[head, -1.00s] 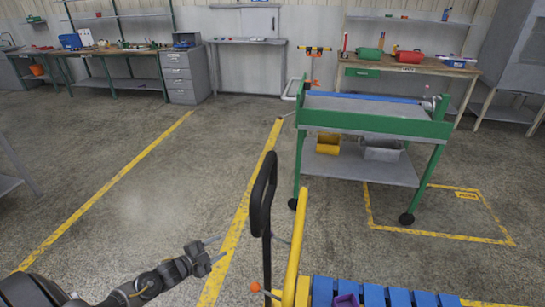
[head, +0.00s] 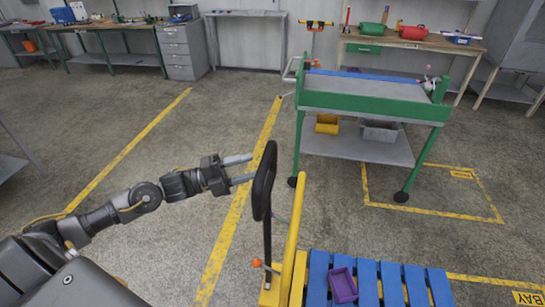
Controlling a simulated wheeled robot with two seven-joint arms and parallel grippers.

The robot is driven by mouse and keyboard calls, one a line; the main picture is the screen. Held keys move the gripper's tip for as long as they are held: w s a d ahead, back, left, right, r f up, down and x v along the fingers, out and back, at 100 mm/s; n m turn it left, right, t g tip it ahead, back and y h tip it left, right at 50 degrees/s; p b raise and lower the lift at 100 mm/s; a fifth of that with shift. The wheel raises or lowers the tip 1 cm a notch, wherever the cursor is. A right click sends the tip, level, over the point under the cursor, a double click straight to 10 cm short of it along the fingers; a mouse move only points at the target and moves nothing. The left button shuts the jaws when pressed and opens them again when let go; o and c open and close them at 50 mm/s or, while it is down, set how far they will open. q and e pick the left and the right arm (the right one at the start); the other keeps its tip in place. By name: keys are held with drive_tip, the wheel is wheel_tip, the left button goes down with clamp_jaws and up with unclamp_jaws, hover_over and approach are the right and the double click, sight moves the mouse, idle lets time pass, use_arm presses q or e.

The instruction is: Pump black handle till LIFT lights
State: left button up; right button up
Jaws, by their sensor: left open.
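The black handle (head: 264,180) is an upright loop on a dark post, at the lower middle of the head view. It stands beside a tilted yellow bar (head: 295,235). An orange knob (head: 256,263) sits low, just left of the post. My left gripper (head: 243,169) is open, its two pale fingers pointing right toward the handle loop. The fingertips are close to the loop's left side; I cannot tell whether they touch it. Nothing is between the fingers. No LIFT light can be made out. My right gripper is not in view.
A blue slatted deck (head: 393,281) carries a purple bin (head: 343,285) right of the yellow bar. A green cart (head: 372,108) stands beyond. Workbenches line the back wall. The floor left of the handle is clear.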

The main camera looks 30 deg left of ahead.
sight(268, 158)
use_arm(q)
drive_tip(key=p+x, duration=0.2)
drive_tip(key=x, duration=0.4)
drive_tip(key=shift+w+r, duration=0.15)
drive_tip(key=shift+r, duration=0.1)
drive_tip(key=shift+w+d+f+p, duration=0.1)
drive_tip(key=shift+w+d+p, duration=0.3)
drive_tip(key=shift+d, duration=0.25)
drive_tip(key=shift+c, duration=0.4)
clamp_jaws()
